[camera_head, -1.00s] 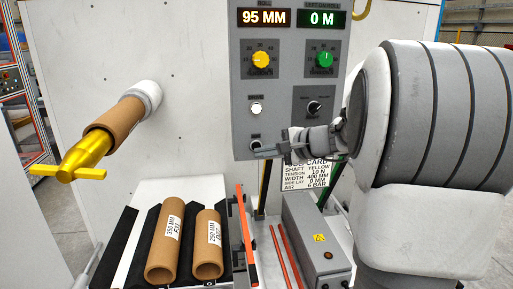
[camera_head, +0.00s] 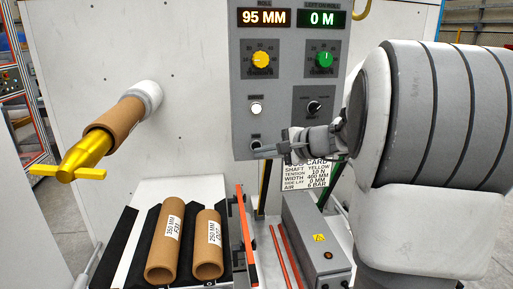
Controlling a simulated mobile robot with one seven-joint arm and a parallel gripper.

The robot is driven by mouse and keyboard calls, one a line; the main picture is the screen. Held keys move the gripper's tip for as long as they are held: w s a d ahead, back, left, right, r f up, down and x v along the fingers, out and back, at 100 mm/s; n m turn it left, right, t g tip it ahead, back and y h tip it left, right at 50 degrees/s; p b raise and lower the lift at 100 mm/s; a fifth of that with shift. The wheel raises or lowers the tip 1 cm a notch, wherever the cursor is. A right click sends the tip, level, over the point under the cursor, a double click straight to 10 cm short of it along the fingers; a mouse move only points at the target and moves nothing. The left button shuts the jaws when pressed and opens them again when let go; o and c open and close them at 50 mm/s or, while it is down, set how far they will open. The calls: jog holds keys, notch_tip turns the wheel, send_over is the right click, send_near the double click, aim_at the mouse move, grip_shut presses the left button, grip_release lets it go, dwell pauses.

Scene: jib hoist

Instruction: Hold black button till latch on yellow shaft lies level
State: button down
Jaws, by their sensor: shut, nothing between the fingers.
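The yellow shaft (camera_head: 88,152) sticks out from the white machine wall, with a brown cardboard core around it. The latch (camera_head: 68,173) is a yellow crossbar at its near end and lies close to level in the picture.
Two brown cores (camera_head: 165,245) lie on the black rack at lower left. A grey box (camera_head: 317,245) with a warning sticker stands below the panel. A job card (camera_head: 308,174) hangs behind my gripper. A white button (camera_head: 256,109) and knobs sit above it.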

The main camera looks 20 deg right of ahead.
jog(key=shift+w, duration=0.1)
jog(key=shift+w+d, duration=0.1)
jog(key=shift+w, duration=0.2)
jog(key=shift+w+d, duration=0.15)
jog(key=shift+w, duration=0.3)
dwell(2.6)
jog(key=shift+s+b, duration=0.15)
jog(key=shift+b, duration=0.2)
dwell(3.3)
jog(key=shift+s+a+b, duration=0.25)
jog(key=shift+s+b, duration=0.1)
jog(key=shift+s, duration=0.35)
